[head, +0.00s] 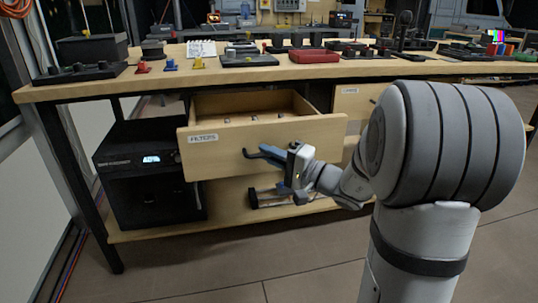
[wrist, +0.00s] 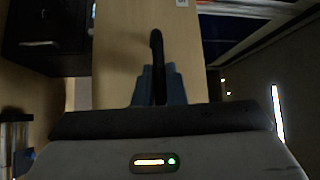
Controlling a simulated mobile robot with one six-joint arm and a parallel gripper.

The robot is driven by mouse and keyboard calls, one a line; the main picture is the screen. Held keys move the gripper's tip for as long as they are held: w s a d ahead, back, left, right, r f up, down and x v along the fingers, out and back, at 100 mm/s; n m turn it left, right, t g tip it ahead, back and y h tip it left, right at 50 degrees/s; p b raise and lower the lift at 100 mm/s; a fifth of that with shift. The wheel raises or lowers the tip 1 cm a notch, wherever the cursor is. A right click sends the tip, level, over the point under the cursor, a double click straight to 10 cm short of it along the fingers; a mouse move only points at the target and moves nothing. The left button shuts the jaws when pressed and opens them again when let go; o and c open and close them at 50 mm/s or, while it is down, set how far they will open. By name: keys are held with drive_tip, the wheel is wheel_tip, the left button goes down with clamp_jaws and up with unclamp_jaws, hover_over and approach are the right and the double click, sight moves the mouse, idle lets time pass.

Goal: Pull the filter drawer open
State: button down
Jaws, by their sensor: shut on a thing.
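The filter drawer (head: 222,155) is a light wood drawer under the bench top, with a label reading FILTERS on its front. It stands pulled out, and its inside shows from above with a few small things in it. Its front also shows in the wrist view (wrist: 120,55). The drawer has a dark bar handle (wrist: 156,45). My gripper (head: 272,156) is at the front of the drawer, its blue-grey fingers shut on the handle. In the wrist view the fingers (wrist: 159,88) lie on both sides of the handle. Part of the handle is hidden between them.
The wooden bench top (head: 300,71) above holds many small parts and tools. A black machine with a lit display (head: 148,172) stands on the lower shelf to the left of the drawer. A second drawer (head: 357,100) to the right looks closed. Open floor (head: 235,270) lies in front.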

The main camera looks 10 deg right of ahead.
drive_tip(key=c, duration=1.5)
unclamp_jaws()
drive_tip(key=p+v, duration=0.2)
drive_tip(key=v, duration=0.6)
drive_tip(key=shift+w, duration=0.1)
